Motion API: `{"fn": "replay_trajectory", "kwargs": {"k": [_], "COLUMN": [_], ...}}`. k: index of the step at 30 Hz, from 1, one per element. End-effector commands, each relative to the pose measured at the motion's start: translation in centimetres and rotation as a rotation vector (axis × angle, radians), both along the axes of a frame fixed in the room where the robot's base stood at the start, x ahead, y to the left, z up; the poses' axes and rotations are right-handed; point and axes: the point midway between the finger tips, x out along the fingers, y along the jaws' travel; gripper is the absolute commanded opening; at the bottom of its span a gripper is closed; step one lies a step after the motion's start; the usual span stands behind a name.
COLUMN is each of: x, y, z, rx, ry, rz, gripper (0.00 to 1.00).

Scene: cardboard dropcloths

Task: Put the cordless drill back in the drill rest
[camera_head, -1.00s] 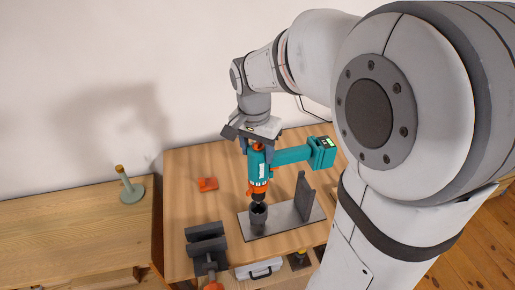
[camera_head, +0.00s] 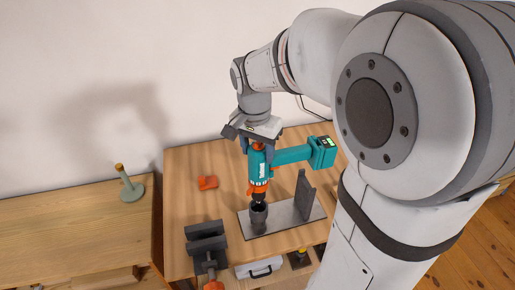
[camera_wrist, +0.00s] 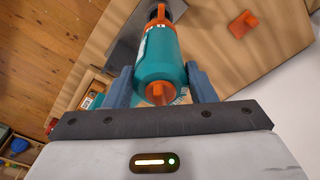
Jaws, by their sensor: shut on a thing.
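The cordless drill (camera_head: 259,172) is teal with orange parts and a green-lit battery. It hangs nose down, with its handle and battery out to the right. My gripper (camera_head: 257,150) is shut on the rear of its body; the wrist view also shows the drill (camera_wrist: 158,62) between the two fingers (camera_wrist: 160,85). The drill rest (camera_head: 284,222) is a grey plate with a dark round cup (camera_head: 259,217) and an upright bracket (camera_head: 304,195). The drill's nose is at the cup's mouth; how far inside it sits I cannot tell.
A dark vise (camera_head: 206,241) stands at the table's front left. A small orange block (camera_head: 207,182) lies left of the drill. A green stand with a peg (camera_head: 131,187) is on the left bench. A grey case (camera_head: 259,267) is on a shelf below.

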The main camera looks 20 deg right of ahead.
Motion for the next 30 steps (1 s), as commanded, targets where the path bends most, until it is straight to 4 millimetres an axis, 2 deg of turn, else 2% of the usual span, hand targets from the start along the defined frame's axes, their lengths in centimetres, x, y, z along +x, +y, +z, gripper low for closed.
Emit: {"fn": "replay_trajectory", "kwargs": {"k": [11,30], "x": [0.1,0.1], "y": [-0.1,-0.1], "z": [0.1,-1.6], "rx": [-0.001,-0.001], "ry": [-0.004,-0.004], "rz": [-0.001,-0.001], "gripper": [0.19,0.19]}}
